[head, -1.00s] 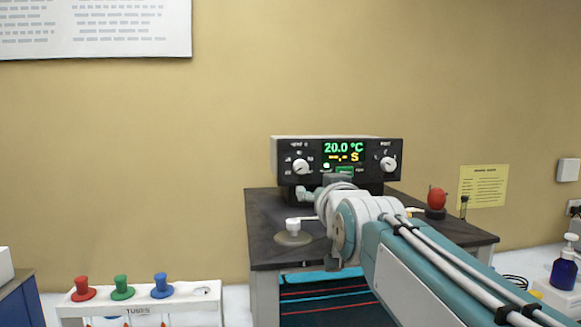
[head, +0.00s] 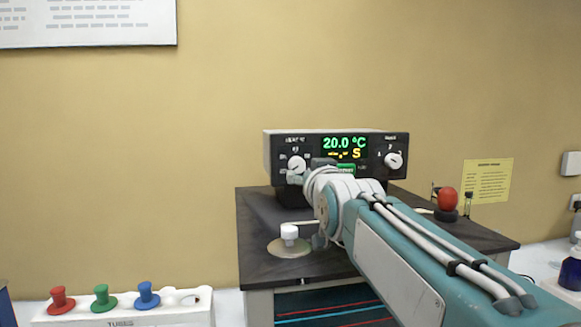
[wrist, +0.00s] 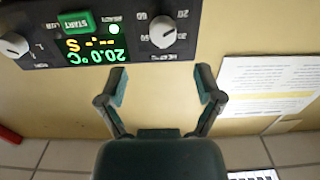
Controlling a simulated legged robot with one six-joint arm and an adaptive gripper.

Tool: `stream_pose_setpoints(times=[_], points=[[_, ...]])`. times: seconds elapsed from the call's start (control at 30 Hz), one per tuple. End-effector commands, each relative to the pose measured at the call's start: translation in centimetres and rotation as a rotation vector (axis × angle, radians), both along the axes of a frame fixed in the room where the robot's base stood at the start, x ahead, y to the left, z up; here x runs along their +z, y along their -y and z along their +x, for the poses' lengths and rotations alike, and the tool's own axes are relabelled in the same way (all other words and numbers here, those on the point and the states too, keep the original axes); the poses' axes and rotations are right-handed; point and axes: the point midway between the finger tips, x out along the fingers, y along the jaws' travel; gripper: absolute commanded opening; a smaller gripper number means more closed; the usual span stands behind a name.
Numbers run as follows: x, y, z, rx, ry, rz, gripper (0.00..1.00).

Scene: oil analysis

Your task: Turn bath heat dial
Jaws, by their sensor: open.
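The bath control box (head: 336,137) has a black front with a green display reading 20.0 °C. The bath heat dial appears to be the white left knob (head: 296,165); in the wrist view, which is upside down, it is the right knob (wrist: 163,31) with numbers around it. My gripper (wrist: 162,82) is open and empty, its fingers apart and pointing towards that knob, with a gap between. In the head view my wrist is just below and right of the knob, and the fingers are hard to make out.
A second white knob (head: 393,161) is at the box's right, and a green START button (wrist: 76,22) lies between the knobs. A white-capped fitting (head: 289,234) is on the dark bath top (head: 262,212). A red ball (head: 447,199) stands right. A tube rack (head: 165,310) is lower left.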

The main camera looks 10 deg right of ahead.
Motion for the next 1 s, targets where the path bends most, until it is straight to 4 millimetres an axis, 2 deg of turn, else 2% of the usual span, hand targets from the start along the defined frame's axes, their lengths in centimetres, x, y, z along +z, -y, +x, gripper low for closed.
stream_pose_setpoints(times=[0.2, 0.43, 0.6, 0.87, 0.9, 0.97, 1.0], points=[[-0.1, 0.0, 3.8, 0.000, -0.002, 0.000, 0.84], [-0.1, 0.0, 7.1, 0.000, -0.001, 0.000, 0.84], [0.0, 0.0, 8.3, 0.000, 0.000, 0.000, 0.84], [0.0, 0.0, 8.4, 0.001, 0.001, 0.000, 0.84], [0.0, 0.0, 8.4, 0.001, 0.001, 0.000, 0.80], [0.0, 0.0, 8.4, 0.001, 0.001, 0.000, 0.53], [0.0, 0.0, 8.4, 0.001, 0.001, 0.000, 0.35]])
